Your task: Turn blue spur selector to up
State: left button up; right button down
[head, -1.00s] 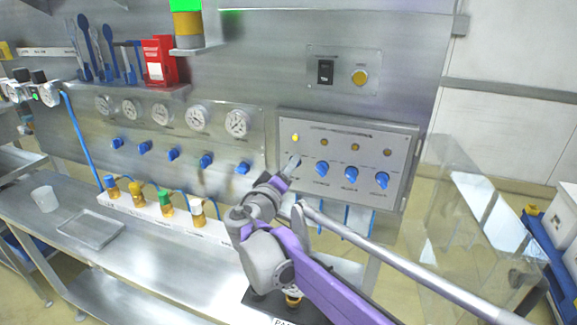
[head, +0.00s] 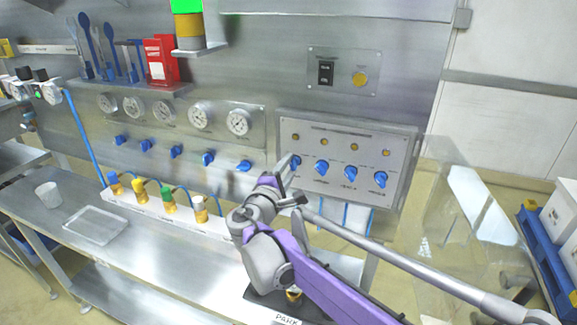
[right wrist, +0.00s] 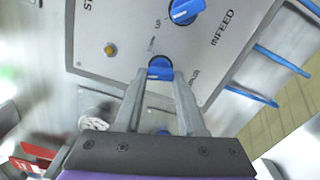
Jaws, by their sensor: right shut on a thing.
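A grey control panel (head: 335,190) on the steel wall carries a row of blue selector knobs, each under a small amber lamp. My right gripper (head: 287,172) reaches the leftmost blue selector (head: 296,161). In the right wrist view my right gripper (right wrist: 160,78) has its two fingers on either side of a blue selector (right wrist: 160,66) and is shut on it. An "UP" mark is printed beside the selectors there. The word "spur" is not readable. My left gripper is out of view.
Other blue selectors (head: 321,167) sit close to the right of the held one. A gauge panel (head: 225,150) with blue valves is to the left. Below is a steel bench (head: 140,255) with coloured fittings and a clear tray (head: 95,225).

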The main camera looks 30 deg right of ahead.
jog(key=n, duration=0.5)
jog(key=shift+f+n, duration=0.1)
jog(key=shift+n, duration=0.3)
dwell(0.4)
jog(key=c, duration=0.5)
grip_release()
jog(key=shift+s, duration=0.1)
jog(key=v, duration=1)
jog(key=shift+s+a+b, duration=0.25)
jog(key=shift+s+b, duration=0.05)
